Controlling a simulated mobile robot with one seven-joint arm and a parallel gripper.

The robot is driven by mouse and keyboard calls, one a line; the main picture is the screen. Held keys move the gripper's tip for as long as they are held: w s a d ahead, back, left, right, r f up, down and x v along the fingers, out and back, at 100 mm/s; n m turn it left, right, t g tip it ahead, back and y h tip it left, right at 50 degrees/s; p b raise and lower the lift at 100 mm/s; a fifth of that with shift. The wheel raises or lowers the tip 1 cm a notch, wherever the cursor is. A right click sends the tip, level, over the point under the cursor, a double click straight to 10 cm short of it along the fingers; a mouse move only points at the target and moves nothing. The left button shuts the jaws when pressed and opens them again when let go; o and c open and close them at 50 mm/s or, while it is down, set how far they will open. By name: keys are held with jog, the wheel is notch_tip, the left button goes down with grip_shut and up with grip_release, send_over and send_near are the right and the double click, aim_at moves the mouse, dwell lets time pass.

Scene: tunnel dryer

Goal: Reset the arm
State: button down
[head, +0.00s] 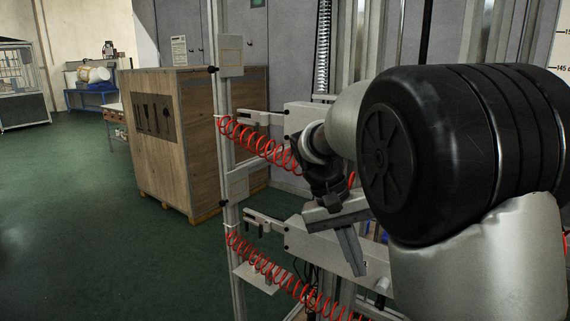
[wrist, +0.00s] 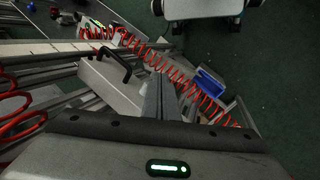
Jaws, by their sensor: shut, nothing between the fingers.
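My gripper (head: 352,252) shows in the head view in front of the machine frame, pointing down and slightly right. Its fingers are together with nothing between them. My own arm hides much of the right side of that view. In the wrist view the gripper fingers (wrist: 160,98) stand together at the middle, above the frame and the red hoses. I cannot tell whether the gripper touches the frame.
An aluminium frame (head: 222,150) carries red coiled hoses (head: 262,142) close to my gripper. A wooden crate (head: 190,185) stands behind it. Open green floor (head: 70,220) lies to the left. The wrist view shows a blue bin (wrist: 209,83) below.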

jog(key=s+r+n+t+y, duration=0.15)
jog(key=s+t, duration=0.25)
jog(key=s, duration=0.5)
jog(key=s+r+n+t+y, duration=0.1)
jog(key=s+r+t+y, duration=0.15)
jog(key=s, duration=0.65)
notch_tip(320, 180, up, 15)
jog(key=p, duration=1.5)
jog(key=shift+a+t, duration=0.2)
jog(key=shift+t, duration=0.15)
jog(key=shift+s, duration=0.1)
